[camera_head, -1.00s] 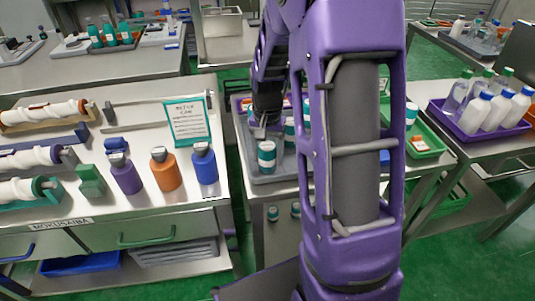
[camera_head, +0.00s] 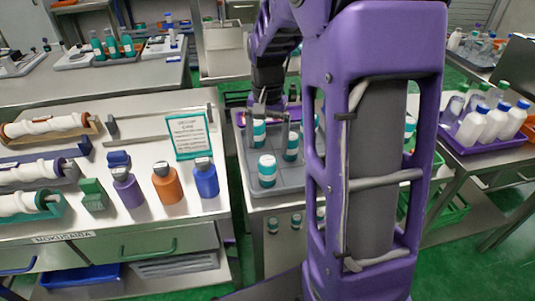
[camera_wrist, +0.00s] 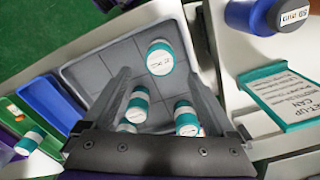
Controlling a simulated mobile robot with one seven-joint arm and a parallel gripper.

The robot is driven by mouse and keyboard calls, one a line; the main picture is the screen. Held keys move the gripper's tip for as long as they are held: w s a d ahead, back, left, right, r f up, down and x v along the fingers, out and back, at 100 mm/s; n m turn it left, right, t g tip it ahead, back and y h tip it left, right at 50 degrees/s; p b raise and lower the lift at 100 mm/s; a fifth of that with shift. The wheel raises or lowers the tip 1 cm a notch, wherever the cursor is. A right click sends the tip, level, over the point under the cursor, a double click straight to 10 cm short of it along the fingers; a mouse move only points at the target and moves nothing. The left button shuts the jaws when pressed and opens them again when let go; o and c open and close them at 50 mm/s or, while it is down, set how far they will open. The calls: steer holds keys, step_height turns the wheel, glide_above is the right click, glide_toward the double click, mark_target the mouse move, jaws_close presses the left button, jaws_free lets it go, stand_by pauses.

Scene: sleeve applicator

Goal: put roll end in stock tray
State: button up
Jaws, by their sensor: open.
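The grey tray (camera_head: 285,180) sits on the middle bench and holds several white rolls with teal bands. I cannot tell by label which is the roll end. One roll (camera_head: 266,170) stands nearest the front of the tray; it shows in the wrist view (camera_wrist: 160,58) beyond my fingertips. Two others, a left one (camera_wrist: 137,106) and a right one (camera_wrist: 187,121), show nearer the wrist, between my fingers. My gripper (camera_head: 269,115) is above the tray. In the wrist view my gripper (camera_wrist: 164,82) is open, with no roll visibly clamped. My arm hides the tray's right side.
Purple, orange (camera_head: 166,184) and blue (camera_head: 205,178) bottles and a teal-framed card (camera_head: 188,135) stand on the left bench, with large rolls on holders (camera_head: 42,127). A blue bin (camera_wrist: 60,105) adjoins the tray. White bottles in a purple tray (camera_head: 472,150) stand at right.

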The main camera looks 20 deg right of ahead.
steer(key=shift+r, duration=1.3)
steer(key=shift+w, duration=0.1)
